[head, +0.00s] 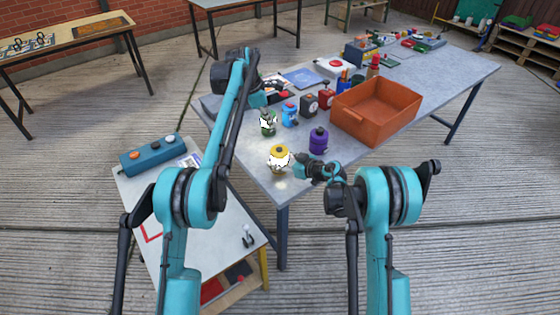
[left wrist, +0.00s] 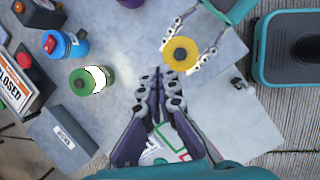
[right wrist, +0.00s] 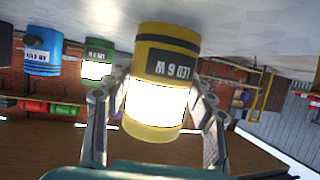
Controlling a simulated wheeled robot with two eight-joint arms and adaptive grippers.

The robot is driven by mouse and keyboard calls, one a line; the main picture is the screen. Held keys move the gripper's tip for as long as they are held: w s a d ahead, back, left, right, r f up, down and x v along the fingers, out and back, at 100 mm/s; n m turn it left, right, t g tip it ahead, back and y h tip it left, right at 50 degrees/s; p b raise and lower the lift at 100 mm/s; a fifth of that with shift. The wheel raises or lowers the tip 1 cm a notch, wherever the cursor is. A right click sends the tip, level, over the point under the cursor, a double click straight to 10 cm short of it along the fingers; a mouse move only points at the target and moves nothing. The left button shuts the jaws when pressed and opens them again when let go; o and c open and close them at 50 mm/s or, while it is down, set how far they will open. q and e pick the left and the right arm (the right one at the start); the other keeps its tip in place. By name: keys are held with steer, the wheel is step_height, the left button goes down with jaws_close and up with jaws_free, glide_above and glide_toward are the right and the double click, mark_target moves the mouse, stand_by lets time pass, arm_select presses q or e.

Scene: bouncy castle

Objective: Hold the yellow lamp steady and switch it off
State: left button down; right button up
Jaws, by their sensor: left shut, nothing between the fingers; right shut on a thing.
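The yellow lamp (head: 279,152) stands upright near the table's near corner, its white band glowing. In the right wrist view the lamp (right wrist: 166,50) shows upside down, with an "LED 6 W" label and a brightly lit band. My right gripper (right wrist: 158,95) is shut around its sides, one finger on each side. In the left wrist view the lamp's dark round top centre (left wrist: 180,54) faces up. My left gripper (left wrist: 164,76) is shut and empty above the table, beside the yellow lamp and apart from it.
A lit green lamp (head: 268,128), a blue lamp (head: 290,117) and a purple lamp (head: 318,143) stand close by. An orange bin (head: 375,127) is to the right. A low side table (head: 205,220) with a teal button box (head: 152,155) stands at the left.

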mark_target(279, 150)
arm_select(q)
steer(key=s+d+r+n+t, duration=0.1)
steer(key=s+d+n+t, duration=0.25)
steer(key=t, duration=0.35)
steer(key=shift+n+y, duration=0.25)
steer(key=shift+y, duration=0.15)
steer(key=shift+w+a+f, duration=0.1)
steer(key=shift+f, duration=1.3)
steer(key=shift+w+a+f, duration=0.15)
steer(key=shift+f, duration=1.25)
steer(key=shift+w+a+f, duration=0.1)
steer(key=shift+f, duration=1.3)
steer(key=shift+f, duration=0.4)
